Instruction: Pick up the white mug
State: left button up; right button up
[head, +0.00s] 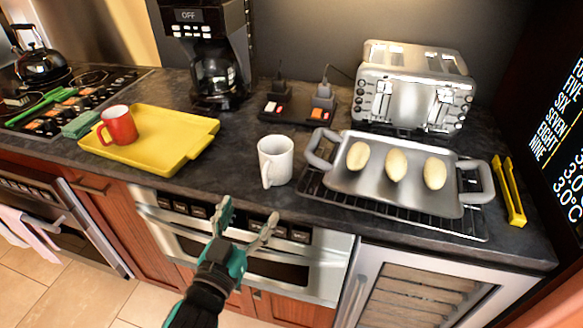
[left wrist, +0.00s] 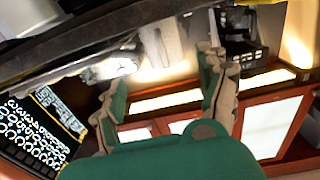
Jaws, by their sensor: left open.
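The white mug (head: 275,160) stands upright on the dark countertop, between the yellow tray and the grey tray, with its handle toward the front. My left gripper (head: 246,215) is open and empty in front of the counter's front edge, nearer the camera than the mug and apart from it. In the left wrist view its two fingers (left wrist: 155,88) are spread wide. A pale upright shape shows beyond them there, but I cannot tell for sure that it is the mug. My right gripper is not in view.
The yellow tray (head: 181,156) with a red mug (head: 119,125) is left of the white mug. The grey tray (head: 437,197) with rolls is on its right. A coffee maker (head: 212,70), switches (head: 275,108) and a toaster (head: 416,90) stand behind. Counter is bare just left of the mug.

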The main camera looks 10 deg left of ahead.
aim_at(264, 182)
pick_arm(q)
jog(key=w+p, duration=0.2)
jog(key=w, duration=0.8)
jog(key=shift+w+d+r, duration=0.1)
jog(key=shift+w, duration=0.5)
jog(key=w, duration=0.1)
jog(key=w+p, duration=0.1)
jog(key=w, duration=0.2)
jog(key=shift+w+d+r, duration=0.15)
jog(key=shift+w+r, duration=0.05)
jog(key=shift+r, duration=0.15)
jog(key=shift+w+f, duration=0.1)
jog(key=shift+w, duration=0.3)
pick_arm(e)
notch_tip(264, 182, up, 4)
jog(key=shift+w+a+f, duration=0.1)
pick_arm(q)
jog(key=shift+s, duration=0.1)
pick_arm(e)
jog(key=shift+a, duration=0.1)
